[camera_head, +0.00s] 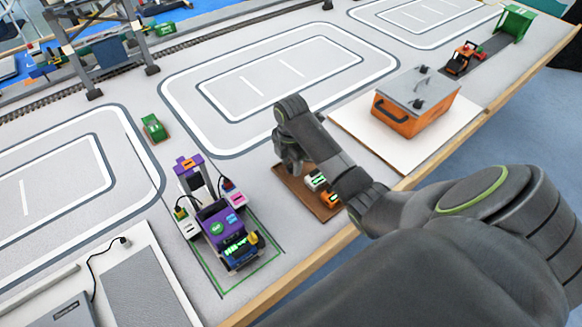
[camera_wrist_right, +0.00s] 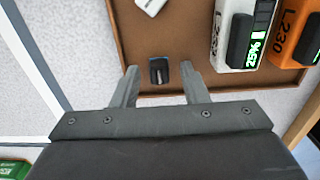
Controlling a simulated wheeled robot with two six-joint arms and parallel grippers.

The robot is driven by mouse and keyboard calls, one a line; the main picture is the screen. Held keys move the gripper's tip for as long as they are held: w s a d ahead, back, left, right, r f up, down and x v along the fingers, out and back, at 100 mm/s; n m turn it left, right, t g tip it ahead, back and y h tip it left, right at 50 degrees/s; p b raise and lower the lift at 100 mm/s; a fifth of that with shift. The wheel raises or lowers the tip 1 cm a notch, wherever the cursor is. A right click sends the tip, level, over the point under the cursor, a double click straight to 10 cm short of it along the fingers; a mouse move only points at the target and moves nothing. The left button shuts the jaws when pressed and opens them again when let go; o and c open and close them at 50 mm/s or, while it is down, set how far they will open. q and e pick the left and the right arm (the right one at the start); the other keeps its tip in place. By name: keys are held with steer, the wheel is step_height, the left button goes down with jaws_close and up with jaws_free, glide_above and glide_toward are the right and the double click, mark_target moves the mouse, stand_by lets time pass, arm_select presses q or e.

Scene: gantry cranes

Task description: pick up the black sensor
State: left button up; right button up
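A small black sensor (camera_wrist_right: 158,71) lies on the brown tray (camera_wrist_right: 135,38) near its edge, in the right wrist view. My right gripper (camera_wrist_right: 159,69) is open, with one fingertip on each side of the sensor and a gap on both sides. Nothing is held. In the head view my right gripper (camera_head: 287,160) points down over the left part of the brown tray (camera_head: 293,186), and the sensor is hidden behind it. My left gripper is not in view.
A white block (camera_wrist_right: 233,35) and an orange block (camera_wrist_right: 297,32) with displays stand on the tray, right of the gripper. A purple vehicle (camera_head: 228,235) stands left of the tray. An orange box (camera_head: 415,105) stands on a white board to the right.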

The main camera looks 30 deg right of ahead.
mark_target(291, 165)
jaws_close()
steer(key=shift+r, duration=0.55)
step_height(291, 165, up, 8)
steer(key=shift+f+p, duration=0.25)
steer(key=shift+p, duration=0.65)
steer(key=shift+r+p, duration=0.75)
steer(key=shift+p, duration=0.1)
